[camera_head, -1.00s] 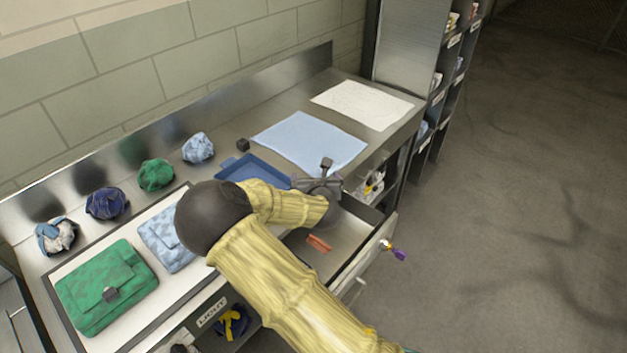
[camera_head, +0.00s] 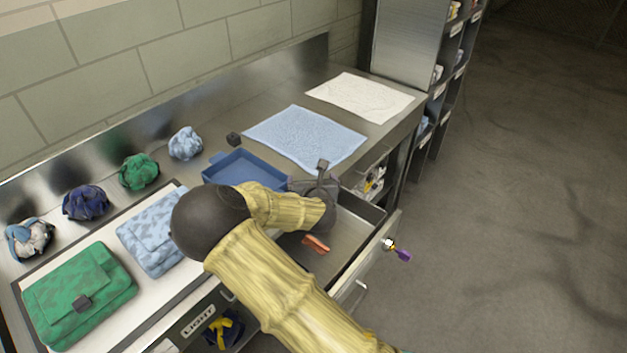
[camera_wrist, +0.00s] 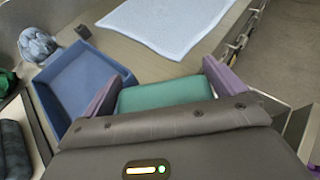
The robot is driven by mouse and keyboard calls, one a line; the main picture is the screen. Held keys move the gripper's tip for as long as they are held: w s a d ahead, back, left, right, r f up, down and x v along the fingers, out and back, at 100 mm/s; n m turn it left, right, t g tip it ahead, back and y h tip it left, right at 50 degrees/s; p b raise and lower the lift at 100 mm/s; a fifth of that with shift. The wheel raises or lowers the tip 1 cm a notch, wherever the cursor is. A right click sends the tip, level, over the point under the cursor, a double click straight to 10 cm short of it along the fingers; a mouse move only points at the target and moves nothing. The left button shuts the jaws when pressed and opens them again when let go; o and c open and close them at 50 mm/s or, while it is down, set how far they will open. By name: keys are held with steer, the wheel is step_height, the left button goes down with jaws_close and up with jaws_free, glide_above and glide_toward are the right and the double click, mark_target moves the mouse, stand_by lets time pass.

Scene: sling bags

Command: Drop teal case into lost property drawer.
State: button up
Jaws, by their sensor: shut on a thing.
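In the wrist view the teal case (camera_wrist: 166,94) sits between the two purple fingers of my gripper (camera_wrist: 160,92), which is shut on it. In the head view my arm and wrist hide the case. The lost property drawer (camera_head: 352,237) is pulled open at the front of the counter, and an orange-red item (camera_head: 316,244) lies inside it. My gripper is at the back left part of the open drawer in the head view, near the blue tray; its height above the drawer is hard to tell.
A blue tray (camera_head: 243,168) stands on the counter beside the gripper. A light blue cloth (camera_head: 305,137) and a white cloth (camera_head: 360,96) lie behind. Green (camera_head: 78,296) and light blue bags (camera_head: 150,232) lie on the left mat. A purple tag (camera_head: 402,255) hangs at the drawer front.

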steer(key=shift+a+f+b, duration=0.15)
steer(key=shift+f+b, duration=0.3)
steer(key=shift+f, duration=0.2)
step_height(320, 180, down, 5)
steer(key=b, duration=0.3)
steer(key=shift+r+b, duration=0.15)
steer(key=shift+b, duration=0.2)
steer(key=o, duration=0.6)
steer(key=shift+s, duration=0.1)
steer(key=b+v, duration=0.4)
steer(key=v, duration=0.4)
steer(key=b+v, duration=0.4)
steer(key=v, duration=0.5)
steer(key=shift+d+b, duration=0.2)
steer(key=shift+b, duration=0.1)
